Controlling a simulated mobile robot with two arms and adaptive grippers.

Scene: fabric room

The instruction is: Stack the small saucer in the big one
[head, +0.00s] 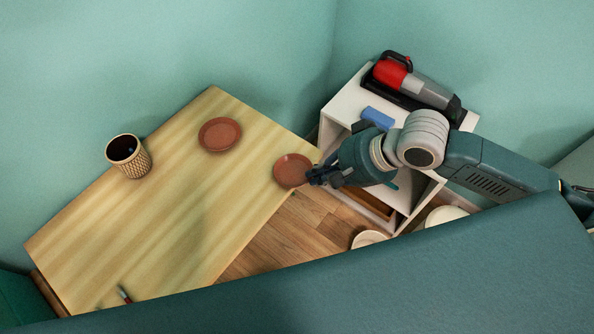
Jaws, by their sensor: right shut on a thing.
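Two reddish-brown round saucers show in the head view. The big saucer (220,134) lies on the wooden table near its far edge. The small saucer (291,170) is at the table's right edge, to the right of and nearer than the big one. My right gripper (314,175) is shut on the right rim of the small saucer. I cannot tell whether the small saucer touches the table or is slightly above it. The two saucers are apart. My left gripper is not in view.
A woven-patterned cup (136,163) stands on the table (170,230) left of the big saucer. A small pen-like item (124,294) lies at the near edge. A white shelf (343,108) holding a red-grey handheld vacuum (420,86) stands on the right. The table's middle is clear.

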